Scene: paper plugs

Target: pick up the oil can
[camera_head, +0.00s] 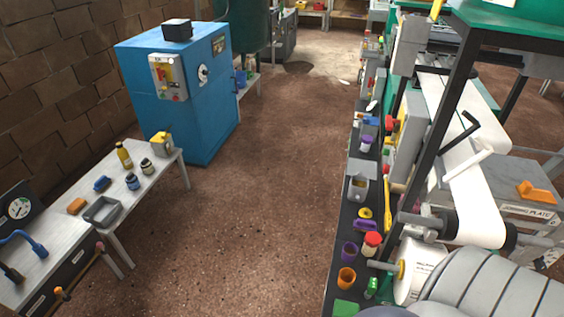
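On the light table (140,189) at the left stands a small grey container with a yellow upper part (161,147), at the table's far right corner. It looks most like the oil can, but it is too small to be certain. A yellow bottle with a dark cap (125,157) stands upright to its left. Two small jars, one blue (132,182) and one dark with a pale lid (147,166), stand between them and the front.
A grey tray (102,211), a blue brush-like item (102,184) and an orange block (76,206) share the table. A blue cabinet (195,115) stands behind it. The brown floor (265,200) is clear up to the cluttered dark bench (339,251) and machine at right.

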